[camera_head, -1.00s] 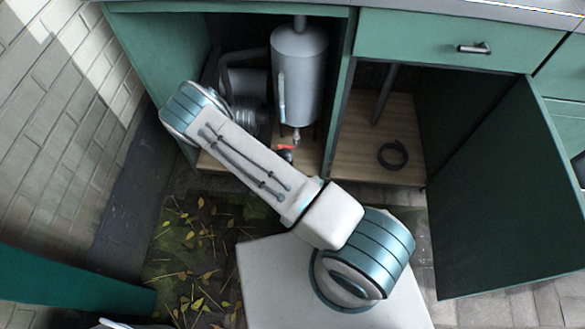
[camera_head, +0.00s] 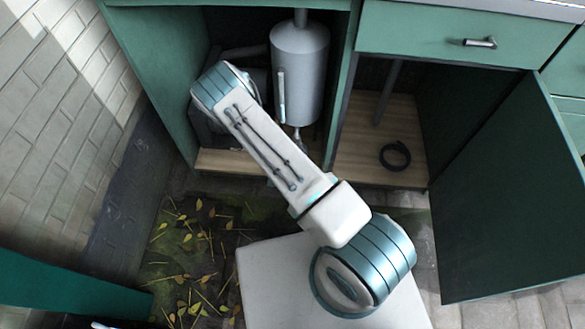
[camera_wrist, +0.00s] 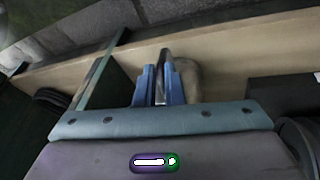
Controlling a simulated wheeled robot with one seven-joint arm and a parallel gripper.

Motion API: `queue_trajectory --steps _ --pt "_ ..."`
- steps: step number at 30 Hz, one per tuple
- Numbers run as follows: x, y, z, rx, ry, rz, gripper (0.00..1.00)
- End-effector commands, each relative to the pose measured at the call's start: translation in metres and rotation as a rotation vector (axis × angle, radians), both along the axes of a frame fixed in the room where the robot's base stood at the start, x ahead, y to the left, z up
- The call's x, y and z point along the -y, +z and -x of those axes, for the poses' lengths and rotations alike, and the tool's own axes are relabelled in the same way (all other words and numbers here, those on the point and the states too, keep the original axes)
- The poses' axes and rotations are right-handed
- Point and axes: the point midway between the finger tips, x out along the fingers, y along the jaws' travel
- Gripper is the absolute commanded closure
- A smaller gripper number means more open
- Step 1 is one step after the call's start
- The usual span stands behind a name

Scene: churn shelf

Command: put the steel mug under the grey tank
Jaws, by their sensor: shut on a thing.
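The grey tank (camera_head: 300,75) is an upright cylinder hanging in the left open cabinet bay, with a small outlet (camera_head: 297,135) under it, partly hidden by my arm. In the wrist view my gripper (camera_wrist: 161,75) has blue fingers closed on a thin, shiny metal edge. A rounded grey-tan surface beside the right finger appears to be the rest of the steel mug (camera_wrist: 188,80); most of it is hidden. My gripper and the mug do not show in the head view, where my arm covers them. I cannot tell their exact distance from the outlet.
A wooden cabinet floor (camera_head: 230,162) runs under the tank. A divider (camera_head: 342,105) separates it from the right bay, where a black hose coil (camera_head: 395,156) lies. An open green door (camera_head: 510,200) stands at the right. Leaves lie on the ground in front.

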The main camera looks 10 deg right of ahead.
Motion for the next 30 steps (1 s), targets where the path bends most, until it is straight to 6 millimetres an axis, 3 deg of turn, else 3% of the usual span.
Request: queue_trajectory --steps 2,3,5,16,30 --pt "0.0 -0.004 0.0 0.0 0.0 0.0 1.0" --pt "0.0 -0.002 0.0 0.0 0.0 0.0 0.8" --pt "0.0 -0.002 0.0 0.0 0.0 0.0 0.69" --pt "-0.001 0.005 0.0 0.0 0.001 -0.001 0.69" --pt "-0.031 0.092 0.015 0.001 0.003 0.001 0.69"
